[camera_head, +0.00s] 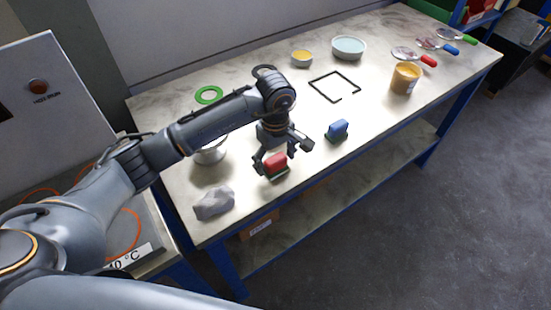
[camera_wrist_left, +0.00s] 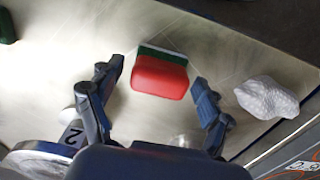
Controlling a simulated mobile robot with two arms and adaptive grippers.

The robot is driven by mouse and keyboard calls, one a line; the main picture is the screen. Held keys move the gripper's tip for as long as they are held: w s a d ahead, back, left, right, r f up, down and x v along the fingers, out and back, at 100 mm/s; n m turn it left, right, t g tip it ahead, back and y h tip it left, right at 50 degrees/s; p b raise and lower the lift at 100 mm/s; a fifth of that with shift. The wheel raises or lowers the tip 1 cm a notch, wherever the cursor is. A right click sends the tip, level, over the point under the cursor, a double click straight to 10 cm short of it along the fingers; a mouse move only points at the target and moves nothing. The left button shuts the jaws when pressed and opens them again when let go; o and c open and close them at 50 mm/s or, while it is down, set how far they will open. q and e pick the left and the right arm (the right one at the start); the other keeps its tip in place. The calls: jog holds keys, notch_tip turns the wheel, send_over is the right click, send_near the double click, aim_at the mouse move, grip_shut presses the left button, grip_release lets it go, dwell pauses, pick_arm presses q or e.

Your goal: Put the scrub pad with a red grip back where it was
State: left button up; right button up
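The scrub pad with a red grip (camera_head: 275,161) is on the table near its front edge, green pad side down. In the left wrist view the red grip (camera_wrist_left: 160,77) lies between and slightly beyond the fingertips, with a small gap on each side. My left gripper (camera_head: 281,153) is open right above it, pointing down; its two fingers (camera_wrist_left: 158,76) are spread. A similar pad with a blue grip (camera_head: 338,128) stands to the right. A thin black square outline (camera_head: 334,87) lies empty on the table behind. My right gripper is not in view.
A metal vessel (camera_head: 211,152) stands behind my gripper, partly hidden by my arm. A crumpled grey cloth (camera_head: 213,203) lies at the front left. A green ring (camera_head: 208,95), bowls (camera_head: 348,47), a mustard-coloured jar (camera_head: 405,78) and several handled tools (camera_head: 429,61) lie farther back.

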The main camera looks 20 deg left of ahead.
aim_at(275, 159)
pick_arm(q)
jog(key=shift+r, duration=0.25)
jog(key=shift+w+r, duration=0.1)
jog(key=shift+r, duration=0.2)
notch_tip(275, 159, up, 11)
jog(key=b, duration=0.2)
jog(key=shift+b, duration=0.4)
